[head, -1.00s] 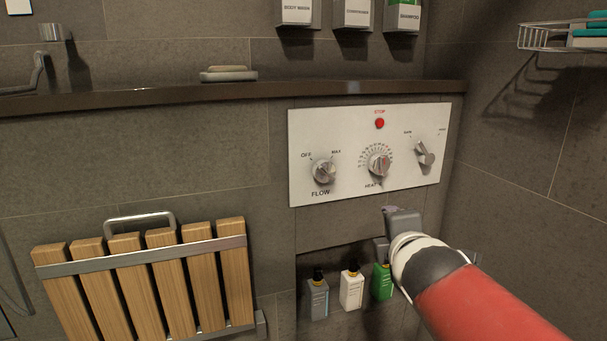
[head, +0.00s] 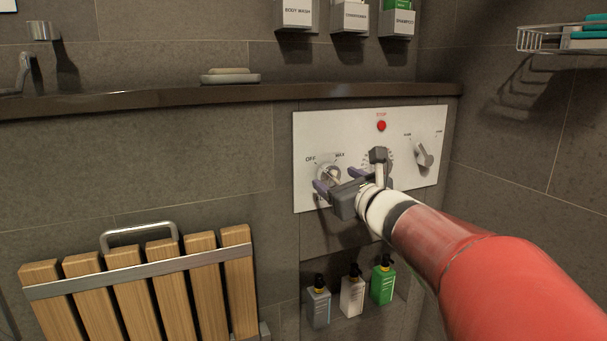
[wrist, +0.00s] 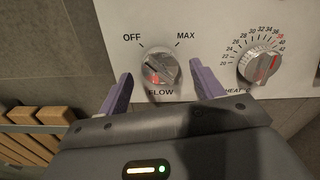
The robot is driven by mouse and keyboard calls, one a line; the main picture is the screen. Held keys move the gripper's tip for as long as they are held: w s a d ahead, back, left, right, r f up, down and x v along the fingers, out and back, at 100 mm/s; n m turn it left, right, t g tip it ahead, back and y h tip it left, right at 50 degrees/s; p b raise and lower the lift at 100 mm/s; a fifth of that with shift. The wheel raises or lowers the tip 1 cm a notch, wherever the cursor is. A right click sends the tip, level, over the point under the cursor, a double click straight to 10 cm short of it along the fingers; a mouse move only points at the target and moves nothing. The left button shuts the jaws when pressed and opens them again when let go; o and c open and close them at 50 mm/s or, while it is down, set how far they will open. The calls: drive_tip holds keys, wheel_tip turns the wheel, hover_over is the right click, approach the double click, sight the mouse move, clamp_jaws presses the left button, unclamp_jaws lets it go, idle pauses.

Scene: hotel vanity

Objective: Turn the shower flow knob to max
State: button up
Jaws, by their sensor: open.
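The flow knob (head: 328,173) is a round silver knob at the left of the white control panel (head: 312,130), under the printed words OFF and MAX. In the wrist view the flow knob (wrist: 161,67) has a red mark, and its grip bar slants from upper left to lower right, with the upper end toward OFF. My gripper (head: 341,179) is open just in front of the panel. In the wrist view its two purple fingers (wrist: 158,80) stand left and right of the flow knob, with visible gaps on both sides. I cannot tell how far the fingertips are from the panel.
The heat knob (wrist: 259,63) is close to the right finger. A lever knob (head: 424,155) and a red stop button (head: 381,126) are also on the panel. Several bottles stand in the niche below, including a green one (head: 383,284). A wooden folding seat (head: 206,287) is at lower left.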

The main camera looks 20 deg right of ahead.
drive_tip(key=shift+w, duration=0.9)
drive_tip(key=c, duration=1)
